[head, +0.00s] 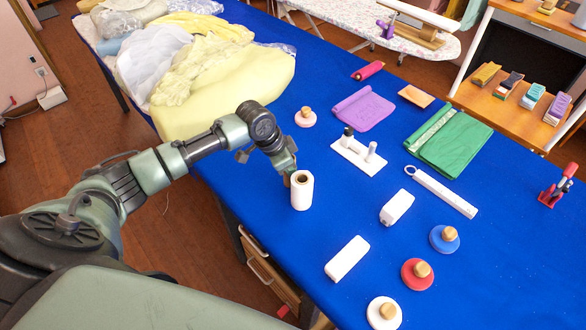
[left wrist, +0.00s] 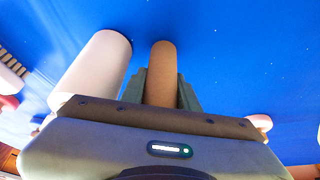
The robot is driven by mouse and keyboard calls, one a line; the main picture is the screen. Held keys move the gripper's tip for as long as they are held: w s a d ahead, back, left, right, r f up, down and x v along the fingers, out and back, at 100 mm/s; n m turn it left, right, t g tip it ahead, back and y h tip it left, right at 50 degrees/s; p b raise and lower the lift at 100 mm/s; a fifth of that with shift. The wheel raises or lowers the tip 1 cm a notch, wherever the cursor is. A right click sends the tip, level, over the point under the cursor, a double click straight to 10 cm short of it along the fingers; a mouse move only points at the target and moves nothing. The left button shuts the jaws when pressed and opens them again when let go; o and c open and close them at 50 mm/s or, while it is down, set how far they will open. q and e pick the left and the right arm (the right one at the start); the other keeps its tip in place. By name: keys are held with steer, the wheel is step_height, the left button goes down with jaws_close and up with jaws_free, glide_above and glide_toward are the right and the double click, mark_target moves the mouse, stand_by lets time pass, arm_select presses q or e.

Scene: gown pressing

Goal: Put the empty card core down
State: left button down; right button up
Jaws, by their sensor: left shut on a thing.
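My left gripper (left wrist: 162,90) is shut on a brown card core (left wrist: 162,72), a plain bare tube, in the left wrist view. A white roll (left wrist: 92,72) is close beside the core there, to its left. In the head view the white roll (head: 302,192) stands upright on the blue table (head: 330,100) near its left edge, with a brown core showing at its top. My left gripper (head: 288,176) is just behind that roll, which hides most of its fingers and the held core. I cannot tell whether the core touches the table. My right gripper is not in view.
A white stand with pegs (head: 358,155), a white block (head: 397,207), and a pink disc with a knob (head: 305,118) are nearby. Folded purple (head: 365,108) and green cloths (head: 450,140) lie farther back. Yellow garments (head: 225,85) fill the far left. Bare blue table separates these items.

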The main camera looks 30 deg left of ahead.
arm_select(q)
steer(key=shift+f, duration=0.15)
steer(key=c, duration=1.3)
jaws_free()
steer(key=shift+a+r, duration=0.1)
steer(key=shift+r, duration=0.4)
steer(key=b+v, duration=0.1)
steer(key=v, duration=1)
steer(key=shift+s+r, duration=0.15)
steer(key=shift+s, duration=0.05)
